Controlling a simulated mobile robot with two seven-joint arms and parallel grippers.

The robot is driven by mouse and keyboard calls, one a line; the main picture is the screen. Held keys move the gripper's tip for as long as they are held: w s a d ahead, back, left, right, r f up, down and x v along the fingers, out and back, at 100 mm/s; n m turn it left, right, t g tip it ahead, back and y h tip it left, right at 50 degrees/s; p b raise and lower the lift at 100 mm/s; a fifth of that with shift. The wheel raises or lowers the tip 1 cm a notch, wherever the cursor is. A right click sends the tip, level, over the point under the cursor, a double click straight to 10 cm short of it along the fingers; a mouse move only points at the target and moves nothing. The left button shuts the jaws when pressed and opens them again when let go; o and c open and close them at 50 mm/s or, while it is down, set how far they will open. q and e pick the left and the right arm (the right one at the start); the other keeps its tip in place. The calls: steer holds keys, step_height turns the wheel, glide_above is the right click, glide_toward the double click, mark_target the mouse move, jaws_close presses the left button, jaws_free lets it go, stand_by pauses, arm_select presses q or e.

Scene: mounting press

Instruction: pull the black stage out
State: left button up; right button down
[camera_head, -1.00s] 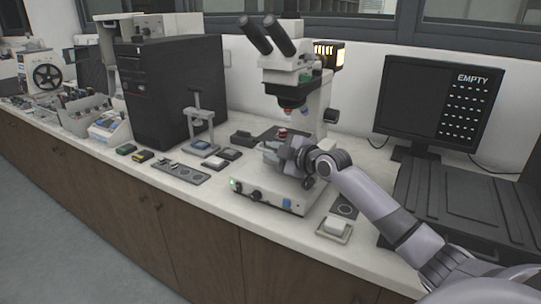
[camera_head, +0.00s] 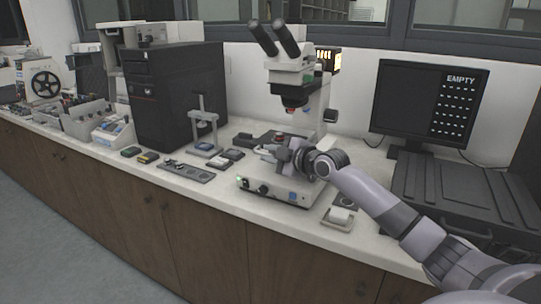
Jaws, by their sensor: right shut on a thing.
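The white microscope (camera_head: 312,105) stands on the bench with its dark eyepieces raised and its lamp housing lit. My right gripper (camera_head: 283,156) is at the front of the stage, above the microscope base (camera_head: 277,188), and is shut on the stage. Its fingers and wrist hide the grasp and much of the stage's right side. My left gripper is not in view.
A black monitor (camera_head: 425,105) reading "EMPTY" and a dark case (camera_head: 465,195) stand to the right. A small tray with a white block (camera_head: 339,218) lies right of the base. A black computer tower (camera_head: 176,98) and small parts lie to the left.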

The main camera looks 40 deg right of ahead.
steer(key=shift+s+a+f, duration=0.15)
steer(key=shift+a+f, duration=0.2)
steer(key=shift+f, duration=0.15)
steer(key=c, duration=1.2)
jaws_free()
steer(key=shift+o, duration=0.2)
steer(key=shift+r, duration=0.1)
steer(key=shift+d+r, duration=0.1)
steer(key=shift+r, duration=0.1)
steer(key=b+v, duration=0.1)
steer(key=v, duration=0.6)
